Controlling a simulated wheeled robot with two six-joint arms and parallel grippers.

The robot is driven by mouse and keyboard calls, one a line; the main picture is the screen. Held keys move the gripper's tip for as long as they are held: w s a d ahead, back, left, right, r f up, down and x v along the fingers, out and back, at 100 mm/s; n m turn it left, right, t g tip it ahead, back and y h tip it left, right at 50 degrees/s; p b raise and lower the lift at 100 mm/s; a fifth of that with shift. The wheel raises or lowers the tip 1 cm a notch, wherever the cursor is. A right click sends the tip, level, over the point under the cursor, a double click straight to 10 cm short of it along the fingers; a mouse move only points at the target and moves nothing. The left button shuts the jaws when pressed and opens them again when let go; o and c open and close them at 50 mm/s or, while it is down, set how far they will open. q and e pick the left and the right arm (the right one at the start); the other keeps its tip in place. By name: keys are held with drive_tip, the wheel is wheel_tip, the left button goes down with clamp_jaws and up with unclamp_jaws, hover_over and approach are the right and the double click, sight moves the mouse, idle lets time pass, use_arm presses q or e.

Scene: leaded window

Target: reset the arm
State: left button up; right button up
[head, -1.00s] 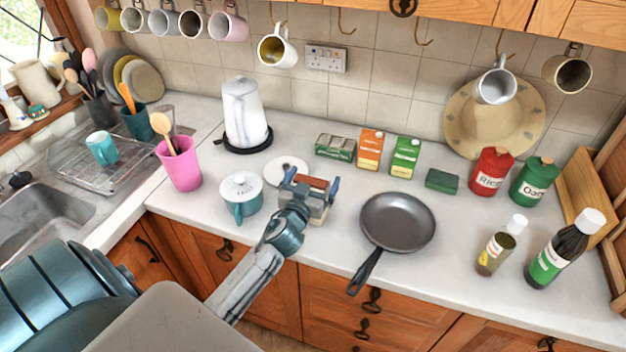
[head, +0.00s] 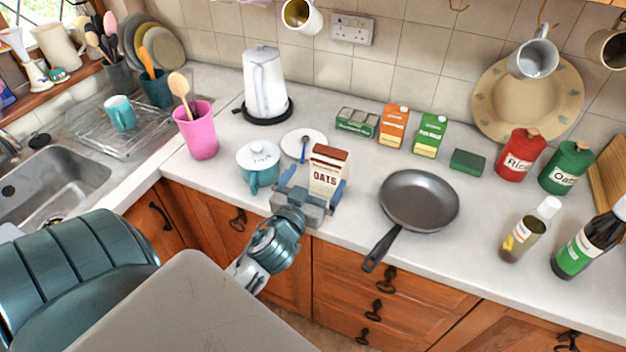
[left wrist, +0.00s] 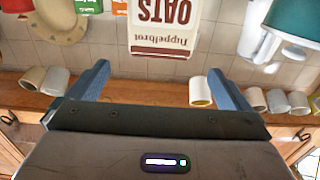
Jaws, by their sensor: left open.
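My left gripper (head: 312,186) is open and empty at the front edge of the counter, in front of a white and brown oats box (head: 329,172). In the left wrist view the open fingers (left wrist: 158,70) point at the box (left wrist: 165,25), which shows upside down just beyond the fingertips, with nothing between the fingers. The box stands upright on the counter (head: 345,235); its lower part is hidden behind the gripper in the head view. My right gripper is not in view.
A pink utensil pot (head: 197,135) stands further left.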

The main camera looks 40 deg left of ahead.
use_arm(q)
drive_tip(key=shift+s, duration=0.25)
idle(0.4)
drive_tip(key=s+d+f+m+g+h, duration=0.2)
drive_tip(key=s+d+f+g, duration=0.1)
drive_tip(key=s+f+g, duration=0.55)
drive_tip(key=s+d+f+m+g+h, duration=0.1)
drive_tip(key=s+d+f+g, duration=0.35)
drive_tip(key=s, duration=0.75)
drive_tip(key=a+f+g+b, duration=0.1)
drive_tip(key=a+f, duration=0.1)
drive_tip(key=f, duration=1.5)
drive_tip(key=a+f+g+b, duration=0.1)
drive_tip(key=a+f, duration=0.1)
drive_tip(key=f, duration=1.5)
drive_tip(key=s+a+f+g, duration=0.1)
drive_tip(key=s+f, duration=1.7)
drive_tip(key=f, duration=0.1)
drive_tip(key=shift+a+f+b, duration=0.15)
drive_tip(key=shift+f+b, duration=0.15)
drive_tip(key=shift+b, duration=0.1)
